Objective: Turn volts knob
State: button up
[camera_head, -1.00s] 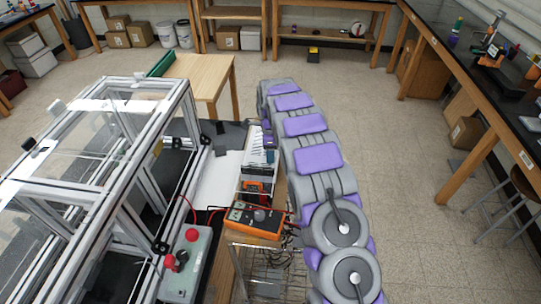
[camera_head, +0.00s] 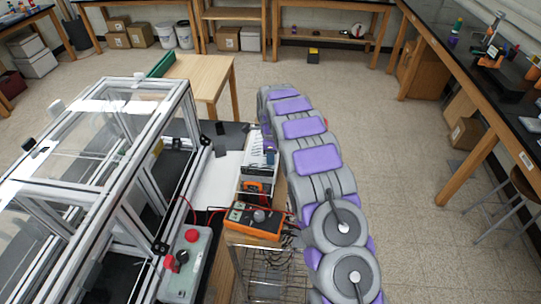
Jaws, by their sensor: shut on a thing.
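A pale bench unit (camera_head: 257,150) with a slotted top stands on the narrow bench, left of my arm. My arm reaches away from the camera, and its far end bends down beside this unit. My gripper (camera_head: 269,150) is small and mostly hidden by the arm, low against the unit's right side. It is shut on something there. The volts knob itself is hidden, and I cannot make out its angle. An orange multimeter (camera_head: 252,223) with a grey dial lies nearer the camera, apart from the gripper.
An aluminium extrusion frame (camera_head: 108,190) with clear panels fills the left. A grey box with a red button (camera_head: 192,236) stands beside it. Red leads run to the multimeter. A wire rack (camera_head: 270,275) is below. The floor right of my arm is clear.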

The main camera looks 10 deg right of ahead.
grip_shut()
jog(key=n, duration=0.3)
jog(key=shift+w+r+p, duration=0.1)
jog(key=shift+p, duration=0.3)
jog(key=n+p, duration=0.1)
jog(key=n, duration=0.8)
jog(key=shift+w+r+p, duration=0.1)
jog(key=shift+p, duration=0.2)
jog(key=shift+n, duration=1.9)
